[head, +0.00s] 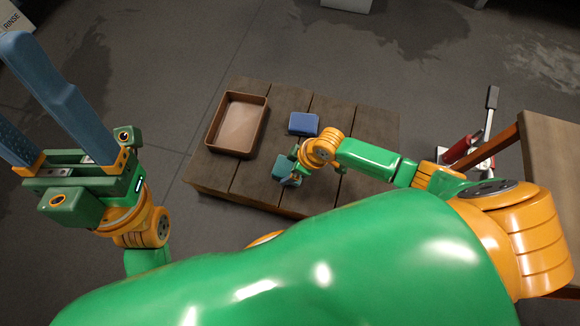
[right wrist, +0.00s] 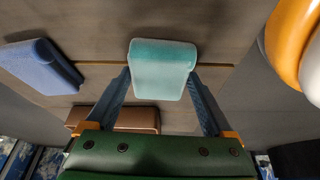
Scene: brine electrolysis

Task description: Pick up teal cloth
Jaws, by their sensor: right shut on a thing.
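The teal cloth (head: 285,166) is a small folded block near the front of the low wooden table in the head view. It shows large in the right wrist view (right wrist: 162,68), between the two blue fingers. My right gripper (head: 292,178) is shut on it. Whether the cloth touches the tabletop or hangs just above it, I cannot tell. My left gripper (head: 12,92) is raised at the far left, its long blue fingers apart and empty.
A blue folded cloth (head: 303,123) lies on the wooden table (head: 350,118), just behind the teal one. A brown tray (head: 264,112) stands on the table's left part. A red and white device (head: 461,149) and a taller wooden table (head: 553,150) stand to the right.

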